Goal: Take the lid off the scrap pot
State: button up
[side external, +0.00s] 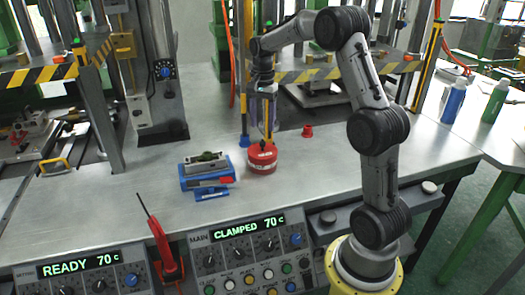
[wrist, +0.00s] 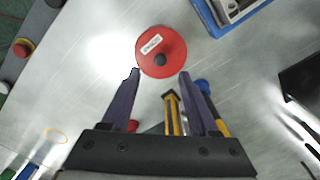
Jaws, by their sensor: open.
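The scrap pot (side external: 262,164) is a short red pot with a red lid (side external: 262,152) on it, standing on the grey metal bench. In the wrist view the lid (wrist: 152,45) is a red disc with a pale label and a dark round knob (wrist: 160,59) at its middle. My gripper (side external: 262,138) is above the lid, pointing down. In the wrist view my gripper (wrist: 159,74) is open, with its two fingers apart on either side of the knob's line. Nothing is between the fingertips. I cannot tell the exact height left above the knob.
A blue fixture (side external: 207,176) with a metal part on it stands just left of the pot. A small red cone (side external: 307,131) and a blue one (side external: 244,141) stand behind. Control panels (side external: 250,255) line the front edge. The bench right of the pot is clear.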

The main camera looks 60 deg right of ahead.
aim_at(263, 143)
jog(key=shift+f, duration=3.35)
jog(key=shift+c, duration=0.3)
jog(key=shift+w, duration=0.1)
grip_shut()
